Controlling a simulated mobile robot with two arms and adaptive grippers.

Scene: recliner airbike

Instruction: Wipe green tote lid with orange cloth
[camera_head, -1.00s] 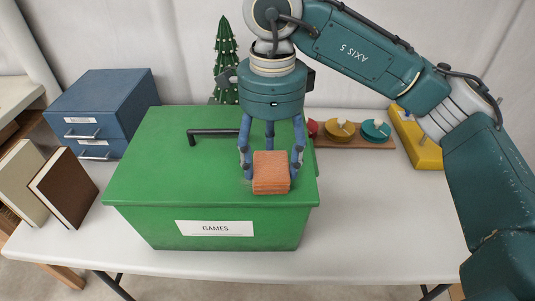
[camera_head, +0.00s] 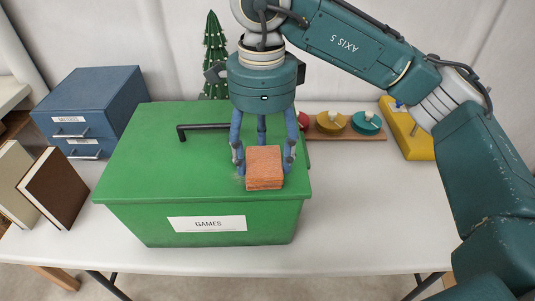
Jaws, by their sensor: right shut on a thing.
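The green tote (camera_head: 218,222) with a "GAMES" label stands on the white table. Its green lid (camera_head: 150,165) has a black handle (camera_head: 205,127) toward the back. The orange cloth (camera_head: 264,168), a folded block, is at the front right part of the lid. My right gripper (camera_head: 263,165) points down with its blue fingers around the cloth and is shut on it. The cloth seems to be at the lid's surface, but I cannot tell whether it touches. A small pale smudge (camera_head: 239,182) shows on the lid just left of the cloth. My left gripper is not in view.
A blue drawer box (camera_head: 100,100) stands at the back left, with a brown book (camera_head: 55,187) in front of it. A small green tree (camera_head: 215,60), a wooden tray with coloured discs (camera_head: 349,136) and a yellow object (camera_head: 407,132) are behind. The table's right front is clear.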

